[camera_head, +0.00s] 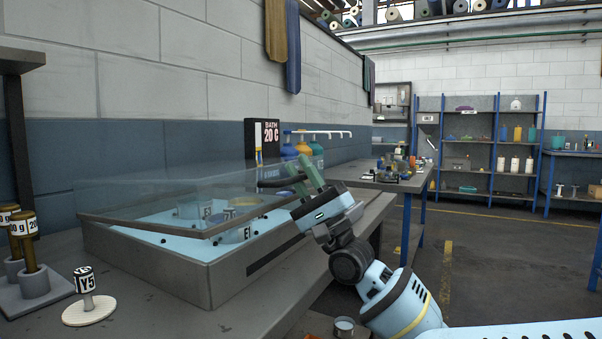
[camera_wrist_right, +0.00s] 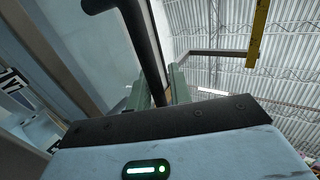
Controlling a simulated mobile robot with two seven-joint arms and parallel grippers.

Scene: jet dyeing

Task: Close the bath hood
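The bath hood (camera_head: 150,222) is a clear panel with a dark frame. It is tilted low over the grey bath (camera_head: 190,277), with a gap at the near rim. Light blue liquid and several labelled cups show under it. My right gripper (camera_head: 306,176) is at the hood's right end. In the right wrist view, the gripper's green fingers (camera_wrist_right: 160,92) stand on either side of the hood's dark handle bar (camera_wrist_right: 142,40) and look closed on it. The exact contact is partly hidden by the gripper body. My left gripper is not in view.
The bath stands on a grey bench (camera_head: 95,325) against the wall. A Y5 marker (camera_head: 86,284) and tubes in a stand (camera_head: 30,268) are at the left. A BATH 20 C display (camera_head: 268,140) is behind. Open floor (camera_head: 490,260) lies to the right.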

